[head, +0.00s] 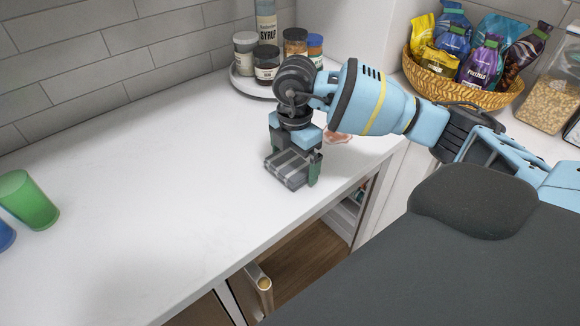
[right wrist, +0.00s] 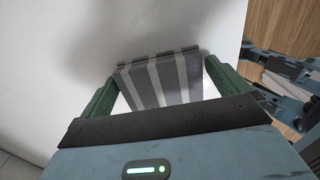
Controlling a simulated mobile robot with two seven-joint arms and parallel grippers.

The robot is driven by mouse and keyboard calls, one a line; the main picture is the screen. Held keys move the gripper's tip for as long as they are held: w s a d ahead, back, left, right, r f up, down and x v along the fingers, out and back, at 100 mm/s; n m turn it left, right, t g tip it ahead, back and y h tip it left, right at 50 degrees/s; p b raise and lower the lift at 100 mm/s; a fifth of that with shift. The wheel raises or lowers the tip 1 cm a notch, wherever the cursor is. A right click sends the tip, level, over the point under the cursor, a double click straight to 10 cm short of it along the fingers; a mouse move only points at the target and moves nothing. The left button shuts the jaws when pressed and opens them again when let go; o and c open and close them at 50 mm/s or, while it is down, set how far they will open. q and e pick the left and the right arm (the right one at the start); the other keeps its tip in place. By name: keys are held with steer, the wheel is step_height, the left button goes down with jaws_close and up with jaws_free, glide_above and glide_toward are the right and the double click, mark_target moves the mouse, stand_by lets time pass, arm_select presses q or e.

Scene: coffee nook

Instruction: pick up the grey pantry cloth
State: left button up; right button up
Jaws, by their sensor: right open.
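The grey pantry cloth (head: 287,172) is a folded, grey-and-white striped pad on the white counter near its front edge. In the right wrist view the cloth (right wrist: 165,80) lies between the two green fingers. My right gripper (head: 295,163) points down over the cloth and is open, with one finger on each side of it. In the right wrist view my right gripper (right wrist: 160,82) shows a gap between each finger and the cloth. The gripper hides part of the cloth in the head view. My left gripper is not in view.
A round tray (head: 247,88) with jars and a syrup bottle (head: 266,22) stands behind. A wicker basket (head: 470,92) of snack bags stands at the back right. A green cup (head: 27,200) stands at the left. A small pinkish thing (head: 338,138) lies behind the gripper. The counter's middle is clear.

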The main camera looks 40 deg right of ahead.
mark_target(294, 160)
steer(key=shift+c, duration=0.4)
steer(key=c, duration=0.6)
steer(key=shift+r, duration=0.1)
steer(key=shift+r, duration=0.5)
step_height(294, 160, up, 2)
steer(key=shift+r, duration=0.15)
steer(key=s, duration=0.5)
steer(key=s+r, duration=0.1)
steer(key=s, duration=0.4)
steer(key=s+a, duration=0.1)
steer(key=s, duration=0.5)
steer(key=shift+a+r, duration=0.1)
steer(key=shift+r, duration=0.15)
